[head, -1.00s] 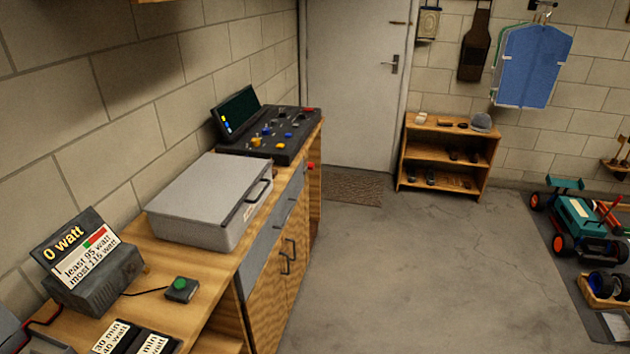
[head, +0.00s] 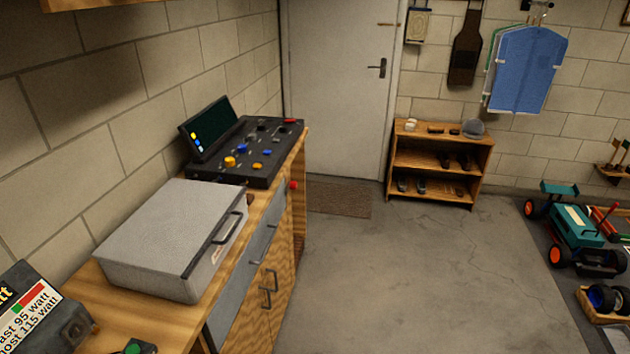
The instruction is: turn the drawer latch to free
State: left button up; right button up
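A grey drawer front (head: 240,278) with a dark handle sits under the wooden worktop on the left, above wooden cabinet doors (head: 270,310) with dark handles. A small red knob (head: 294,185) sticks out near the far end of the bench. I cannot tell which part is the drawer latch. Neither of my grippers is in view.
A grey case (head: 165,240) and a black control panel (head: 255,150) with a screen stand on the worktop. A watt display (head: 35,310) is at the lower left. Open floor (head: 400,270) lies right of the bench. A low shelf (head: 438,163) stands by the door (head: 338,90).

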aim_at(293, 185)
jog(key=i+l+z, duration=0.35)
jog(key=i, duration=0.55)
jog(key=i+z, duration=0.35)
jog(key=i, duration=0.6)
